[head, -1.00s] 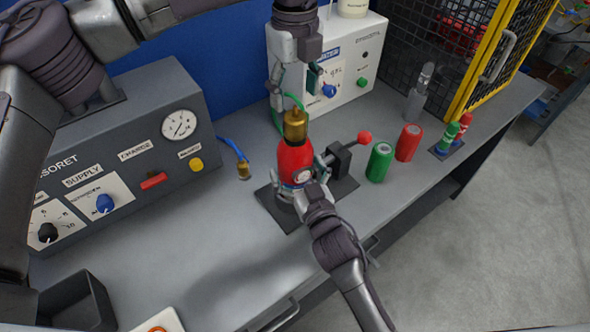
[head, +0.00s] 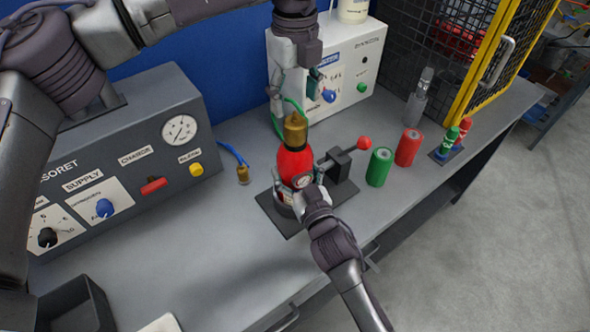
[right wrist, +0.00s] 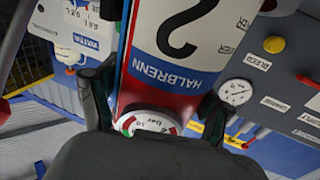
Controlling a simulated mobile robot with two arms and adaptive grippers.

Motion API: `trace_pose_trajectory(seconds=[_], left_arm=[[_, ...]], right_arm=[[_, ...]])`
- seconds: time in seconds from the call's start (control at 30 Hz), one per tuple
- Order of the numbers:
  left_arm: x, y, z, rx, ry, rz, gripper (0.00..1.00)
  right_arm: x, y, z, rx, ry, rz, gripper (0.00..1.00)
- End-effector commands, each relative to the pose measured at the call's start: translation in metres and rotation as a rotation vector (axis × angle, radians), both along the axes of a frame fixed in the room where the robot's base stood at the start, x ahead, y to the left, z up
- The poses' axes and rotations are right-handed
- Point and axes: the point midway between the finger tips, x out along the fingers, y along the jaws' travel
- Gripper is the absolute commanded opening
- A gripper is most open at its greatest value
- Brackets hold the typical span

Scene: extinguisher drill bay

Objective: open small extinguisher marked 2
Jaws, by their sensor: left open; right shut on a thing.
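The small red extinguisher (head: 294,165) stands upright on a dark base plate (head: 275,215) on the bench. A brass fitting (head: 295,130) sits on its top, and a green curved piece (head: 290,103) shows beside it. In the right wrist view its white label (right wrist: 180,42) bears a large 2, with a pressure gauge (right wrist: 150,124) below. My right gripper (head: 303,192) is shut on its lower body from the front. My left gripper (head: 294,88) is open, pointing down just above and behind the brass fitting. Whether its fingers touch the fitting I cannot tell.
A clamp (head: 338,165) with a red ball handle (head: 364,143) is right of the extinguisher. Green (head: 379,167) and red (head: 408,147) cylinders stand farther right. A grey control panel (head: 150,150) is at left, a white box (head: 345,65) behind.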

Motion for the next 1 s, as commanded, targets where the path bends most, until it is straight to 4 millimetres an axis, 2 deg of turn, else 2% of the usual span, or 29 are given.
trace_pose_trajectory(seconds=[0.17,0.27,1.0], left_arm=[[0.0001,-0.0001,0.0000,0.000,0.000,-0.117,0.67],[0.0001,-0.0001,0.0000,0.000,-0.001,-0.289,0.67],[-0.0005,-0.0007,0.0001,0.000,0.002,-2.062,0.67]], right_arm=[[-0.0001,0.0001,0.0000,0.000,0.000,0.000,0.00],[-0.0001,0.0001,-0.0001,0.000,0.000,0.000,0.00],[-0.0002,0.0002,-0.0002,0.001,0.000,0.000,0.00]])
